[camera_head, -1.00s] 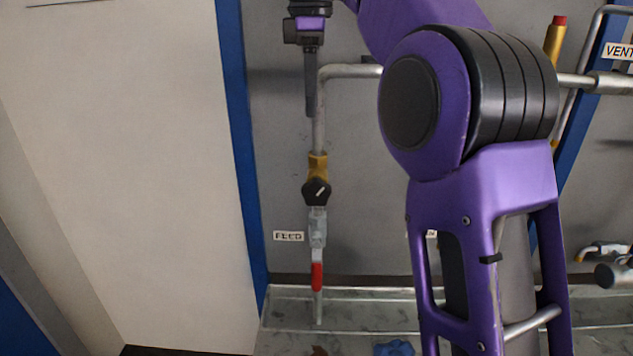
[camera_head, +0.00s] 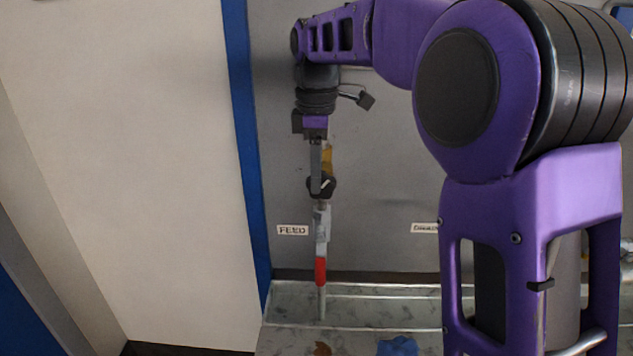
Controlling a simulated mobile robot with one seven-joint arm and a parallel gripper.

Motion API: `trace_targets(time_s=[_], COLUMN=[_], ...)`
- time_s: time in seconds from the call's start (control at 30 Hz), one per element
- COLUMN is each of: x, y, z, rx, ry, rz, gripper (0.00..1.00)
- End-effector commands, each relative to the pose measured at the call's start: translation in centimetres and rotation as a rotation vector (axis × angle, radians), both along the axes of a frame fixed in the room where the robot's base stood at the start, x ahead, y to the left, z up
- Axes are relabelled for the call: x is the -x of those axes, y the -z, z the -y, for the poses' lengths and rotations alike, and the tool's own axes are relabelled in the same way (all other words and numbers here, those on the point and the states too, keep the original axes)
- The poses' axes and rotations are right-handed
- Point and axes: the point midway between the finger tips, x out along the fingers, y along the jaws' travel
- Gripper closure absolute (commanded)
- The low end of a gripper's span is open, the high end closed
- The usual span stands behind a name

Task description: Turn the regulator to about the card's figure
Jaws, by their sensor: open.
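The regulator is a black knob (camera_head: 326,187) with a white pointer line, on a brass body (camera_head: 328,158) in a vertical pipe. The pointer slants up to the right. My gripper (camera_head: 316,190) points down in front of the knob's left part, and its finger hides some of the knob and the brass body. It is open, seen nearly edge-on, so the gap between the fingers does not show. I cannot tell whether it touches the knob. The card with the figure is not identifiable in view.
Below the knob is a valve with a red lever (camera_head: 320,271). A FEED label (camera_head: 293,230) is to its left, another label (camera_head: 424,228) to its right. A blue cloth (camera_head: 398,346) and a brown patch (camera_head: 322,348) lie on the tray floor. A blue post (camera_head: 247,150) stands left.

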Motion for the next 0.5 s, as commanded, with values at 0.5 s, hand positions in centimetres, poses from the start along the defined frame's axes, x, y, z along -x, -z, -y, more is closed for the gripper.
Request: trace_targets(time_s=[0.5], x=[0.01], y=[1.23], z=[0.0], rx=[0.0], ry=[0.0], rz=[0.0], gripper=[0.7])
